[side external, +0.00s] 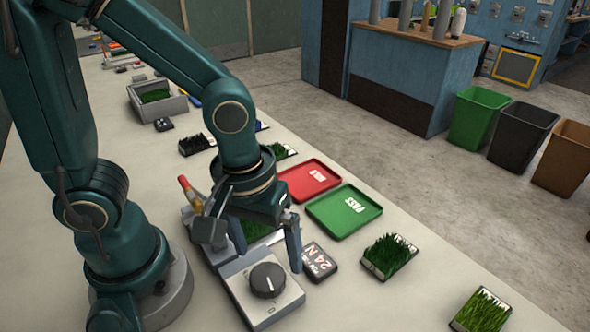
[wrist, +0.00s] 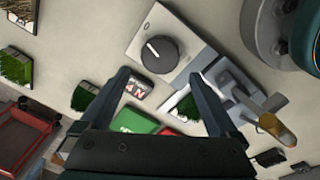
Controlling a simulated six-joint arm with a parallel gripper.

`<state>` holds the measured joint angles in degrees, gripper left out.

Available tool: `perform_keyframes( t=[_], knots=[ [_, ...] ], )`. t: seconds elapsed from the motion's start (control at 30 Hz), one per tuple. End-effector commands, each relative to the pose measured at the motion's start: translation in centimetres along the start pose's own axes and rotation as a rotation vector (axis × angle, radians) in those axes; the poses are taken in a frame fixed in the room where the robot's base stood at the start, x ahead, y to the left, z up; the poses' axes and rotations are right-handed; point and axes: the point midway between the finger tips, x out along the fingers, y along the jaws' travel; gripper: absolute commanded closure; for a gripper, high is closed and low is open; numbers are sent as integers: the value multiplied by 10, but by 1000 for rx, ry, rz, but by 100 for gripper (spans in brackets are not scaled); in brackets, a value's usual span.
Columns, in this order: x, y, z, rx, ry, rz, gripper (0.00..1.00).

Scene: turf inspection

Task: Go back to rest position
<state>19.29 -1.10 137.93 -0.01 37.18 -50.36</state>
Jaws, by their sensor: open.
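My gripper (side external: 252,232) is open and points down above the testing device (side external: 262,286), a grey plate with a dark round dial (side external: 268,280). In the wrist view my two fingers (wrist: 165,95) stand wide apart with nothing gripped between them. A turf piece (side external: 258,229) sits on the device, partly hidden behind my gripper. A small dark display reading 24 N (side external: 319,262) lies beside the device. The dial also shows in the wrist view (wrist: 159,54), beyond the fingertips.
A red tray (side external: 309,181) and a green PASS tray (side external: 344,211) lie right of my gripper. Turf samples (side external: 390,256) and (side external: 482,311) sit near the table's right edge. A grey box (side external: 157,101) with turf stands farther back. Bins (side external: 522,133) stand on the floor.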

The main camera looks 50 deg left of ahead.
Motion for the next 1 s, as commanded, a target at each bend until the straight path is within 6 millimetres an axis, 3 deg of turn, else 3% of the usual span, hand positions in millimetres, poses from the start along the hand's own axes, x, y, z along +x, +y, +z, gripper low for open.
perform_keyframes(
  t=[0.2, 0.4, 0.6, 1.0],
  knots=[
    [-50, -17, -23, 222, 159, 93, 4],
    [-81, -37, -30, 418, 307, 99, 4],
    [-93, -48, -30, 525, 383, 78, 4],
    [-95, -49, -30, 545, 392, 73, 4]
  ],
)
